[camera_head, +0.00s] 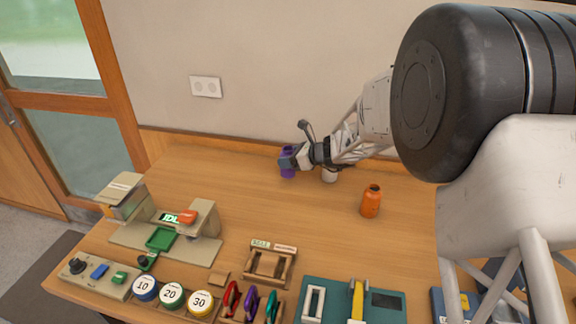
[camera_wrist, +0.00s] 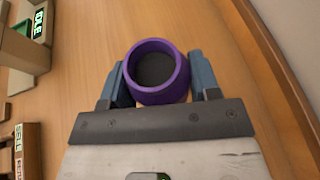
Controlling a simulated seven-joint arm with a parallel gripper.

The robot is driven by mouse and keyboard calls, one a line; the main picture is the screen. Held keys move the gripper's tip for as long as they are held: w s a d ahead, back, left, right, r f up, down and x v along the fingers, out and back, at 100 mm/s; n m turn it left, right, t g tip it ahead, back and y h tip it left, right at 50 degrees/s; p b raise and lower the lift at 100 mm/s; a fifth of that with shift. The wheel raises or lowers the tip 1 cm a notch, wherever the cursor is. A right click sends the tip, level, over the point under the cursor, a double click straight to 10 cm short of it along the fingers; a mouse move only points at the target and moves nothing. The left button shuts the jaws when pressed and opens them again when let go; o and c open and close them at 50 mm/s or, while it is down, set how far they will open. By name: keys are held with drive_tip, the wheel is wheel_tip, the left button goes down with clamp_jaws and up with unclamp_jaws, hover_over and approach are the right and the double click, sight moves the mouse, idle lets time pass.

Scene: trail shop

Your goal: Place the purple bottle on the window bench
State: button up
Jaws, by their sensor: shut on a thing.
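The purple bottle (camera_head: 288,163) is at the back of the wooden bench top (camera_head: 225,200), upright, partly hidden by my gripper. In the wrist view the bottle (camera_wrist: 158,72) is seen from above, with a purple rim and dark top, between the two blue-grey fingers. My gripper (camera_head: 287,163) is shut on it; it also shows in the wrist view (camera_wrist: 157,80). I cannot tell whether the bottle's base touches the bench or hangs just above it. No separate window bench can be told for certain; a window and door frame stand at the left.
An orange bottle (camera_head: 371,201) stands right of centre, and a white object (camera_head: 329,175) shows behind my gripper. A beige machine (camera_head: 165,225), numbered discs (camera_head: 171,295), a small wooden rack (camera_head: 268,266) and a teal tray (camera_head: 390,307) fill the front. The bench middle is clear.

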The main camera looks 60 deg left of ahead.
drive_tip(key=shift+w+a, duration=0.1)
drive_tip(key=shift+a, duration=0.1)
drive_tip(key=shift+a+f, duration=0.15)
drive_tip(key=shift+f, duration=1.65)
drive_tip(key=shift+f, duration=0.15)
drive_tip(key=o, duration=1)
drive_tip(key=shift+o, duration=0.2)
drive_tip(key=shift+w+r, duration=0.15)
drive_tip(key=shift+r, duration=0.05)
drive_tip(key=v, duration=1.2)
